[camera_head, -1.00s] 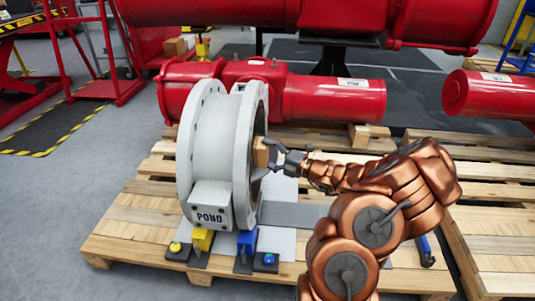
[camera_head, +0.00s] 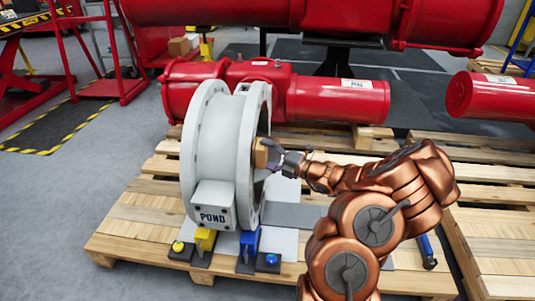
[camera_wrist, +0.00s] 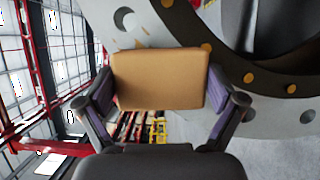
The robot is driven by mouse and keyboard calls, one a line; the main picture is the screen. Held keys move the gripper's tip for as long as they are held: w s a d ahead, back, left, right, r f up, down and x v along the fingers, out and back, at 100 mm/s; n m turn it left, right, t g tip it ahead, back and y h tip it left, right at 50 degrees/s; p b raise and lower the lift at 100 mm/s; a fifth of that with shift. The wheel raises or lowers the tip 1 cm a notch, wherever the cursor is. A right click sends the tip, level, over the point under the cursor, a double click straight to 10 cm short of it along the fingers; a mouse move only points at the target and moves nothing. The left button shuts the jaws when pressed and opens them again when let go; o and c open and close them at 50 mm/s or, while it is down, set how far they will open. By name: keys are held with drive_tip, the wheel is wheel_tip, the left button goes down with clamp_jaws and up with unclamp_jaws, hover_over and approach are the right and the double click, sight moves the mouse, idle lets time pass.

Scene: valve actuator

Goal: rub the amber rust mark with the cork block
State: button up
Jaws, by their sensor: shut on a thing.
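My gripper (camera_wrist: 160,95) is shut on the tan cork block (camera_wrist: 160,79), one finger at each end of it. In the head view the cork block (camera_head: 261,153) is at the right-hand face of the grey-white ring-shaped valve body (camera_head: 213,150), at about mid height. In the wrist view the valve's flange (camera_wrist: 222,72) is behind and right of the block. I cannot tell whether the block touches it. Several small amber spots (camera_wrist: 248,77) lie along the flange. I cannot tell which, if any, is the rust mark; the block hides part of the flange.
The valve stands on a wooden pallet (camera_head: 133,225). A yellow clamp (camera_head: 204,239) and a blue clamp (camera_head: 249,243) are at its foot. Red pipes (camera_head: 335,98) lie close behind. Grey floor (camera_head: 40,200) is open at the left.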

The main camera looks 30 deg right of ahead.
drive_tip(key=shift+w+a, duration=0.2)
drive_tip(key=shift+a, duration=0.05)
drive_tip(key=shift+r+p, duration=0.15)
drive_tip(key=shift+p, duration=0.25)
drive_tip(key=w+d+r+p, duration=0.1)
drive_tip(key=r+p, duration=0.1)
drive_tip(key=p, duration=0.2)
drive_tip(key=shift+w+d, duration=0.2)
drive_tip(key=shift+w+d+r+p, duration=0.2)
drive_tip(key=shift+d+p, duration=0.05)
drive_tip(key=shift+p, duration=0.35)
drive_tip(key=w+r+p, duration=0.1)
drive_tip(key=p, duration=0.1)
drive_tip(key=w+d+r+p, duration=0.1)
drive_tip(key=p, duration=0.1)
drive_tip(key=shift+d+r, duration=0.25)
drive_tip(key=shift+r, duration=0.1)
drive_tip(key=shift+w, duration=0.1)
drive_tip(key=shift+a+p, duration=0.1)
drive_tip(key=shift+p, duration=0.3)
